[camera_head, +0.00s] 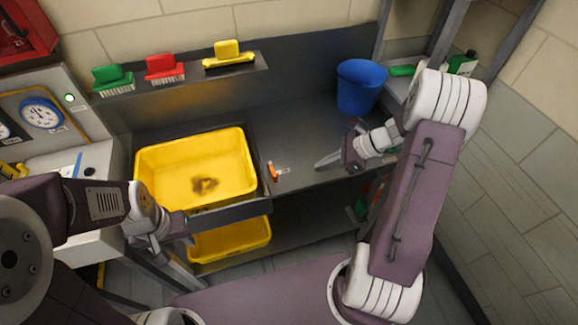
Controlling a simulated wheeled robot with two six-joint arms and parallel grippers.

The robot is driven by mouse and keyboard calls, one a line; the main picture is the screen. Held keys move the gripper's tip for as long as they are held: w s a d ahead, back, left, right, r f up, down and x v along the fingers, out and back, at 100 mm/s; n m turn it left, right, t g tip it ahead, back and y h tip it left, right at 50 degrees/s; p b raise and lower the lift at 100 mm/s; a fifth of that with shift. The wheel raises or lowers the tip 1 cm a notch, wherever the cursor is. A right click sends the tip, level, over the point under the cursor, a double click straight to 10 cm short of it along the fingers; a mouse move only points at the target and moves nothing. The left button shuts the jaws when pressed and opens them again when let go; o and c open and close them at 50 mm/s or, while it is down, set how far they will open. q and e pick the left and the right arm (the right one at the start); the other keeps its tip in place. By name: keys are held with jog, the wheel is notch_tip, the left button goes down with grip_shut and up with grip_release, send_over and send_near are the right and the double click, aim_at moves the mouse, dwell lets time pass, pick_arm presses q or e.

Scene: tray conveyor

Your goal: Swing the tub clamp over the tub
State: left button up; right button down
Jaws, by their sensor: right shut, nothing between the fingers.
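The yellow tub (225,155) sits in the recess at the left of the dark counter, with a brown patch on its floor. The tub clamp (278,170), a small piece with an orange-red part and a pale end, is on the counter just right of the tub. It lies beside the tub, not over it. My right gripper (321,165) is shut and empty, to the right of the clamp and apart from it. My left gripper (188,240) is low in front of the tub's near-left corner; its fingers are too small to read.
A second yellow tub (232,240) is on the shelf below. A blue bucket (360,87) stands at the counter's back right. The counter between clamp and bucket is clear.

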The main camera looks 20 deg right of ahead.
send_near(278, 180)
jog(key=shift+s+d+f, duration=0.1)
jog(key=shift+f, duration=0.45)
jog(key=shift+s+d+f, duration=0.1)
jog(key=shift+d+f, duration=0.05)
jog(key=shift+f, duration=0.4)
jog(key=a, duration=0.1)
jog(key=w+a, duration=0.1)
jog(key=a, duration=0.1)
jog(key=shift+w+a+f+p, duration=0.1)
jog(key=shift+w+f+p, duration=0.2)
jog(key=shift+w+p, duration=0.1)
jog(key=shift+w+a, duration=0.1)
jog(key=shift+a, duration=0.4)
jog(key=shift+f, duration=0.1)
